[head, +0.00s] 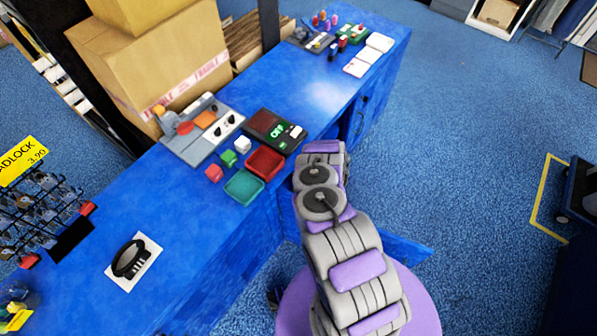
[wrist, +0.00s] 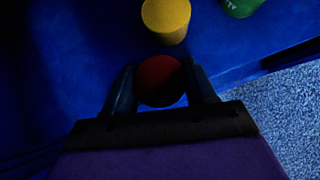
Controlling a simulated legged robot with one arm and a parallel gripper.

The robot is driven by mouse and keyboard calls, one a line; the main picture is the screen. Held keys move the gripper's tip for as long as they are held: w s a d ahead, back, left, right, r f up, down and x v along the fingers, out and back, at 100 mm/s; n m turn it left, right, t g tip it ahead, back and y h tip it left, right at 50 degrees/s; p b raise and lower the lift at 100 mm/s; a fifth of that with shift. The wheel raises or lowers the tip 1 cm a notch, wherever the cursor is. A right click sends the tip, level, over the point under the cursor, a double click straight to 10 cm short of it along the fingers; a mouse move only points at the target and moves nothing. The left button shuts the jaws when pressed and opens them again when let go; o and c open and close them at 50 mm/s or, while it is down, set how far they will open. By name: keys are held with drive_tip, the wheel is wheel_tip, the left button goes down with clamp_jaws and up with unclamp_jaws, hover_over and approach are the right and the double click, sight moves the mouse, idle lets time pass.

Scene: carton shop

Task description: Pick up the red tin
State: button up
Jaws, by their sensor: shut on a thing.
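The red tin (wrist: 160,82) shows in the wrist view as a round dark red top. It sits between the two dark fingers of my gripper (wrist: 159,68), which is shut on it. The lower part of the tin is dark and partly hidden by the fingers, so I cannot tell whether it is off the blue surface below. In the head view my arm reaches down at the front of the blue counter; my gripper and the red tin are hidden there.
A yellow tin (wrist: 166,20) stands just beyond the red one, and a green tin (wrist: 241,7) is at the top right. On the blue counter (head: 185,215) are a red tray (head: 265,163), a green tray (head: 244,187) and small blocks. Blue carpet lies to the right.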

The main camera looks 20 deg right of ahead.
drive_tip(key=o, duration=1.2)
drive_tip(key=shift+c, duration=0.2)
drive_tip(key=p+v, duration=0.5)
drive_tip(key=v, duration=1.2)
drive_tip(key=shift+s+r, duration=0.1)
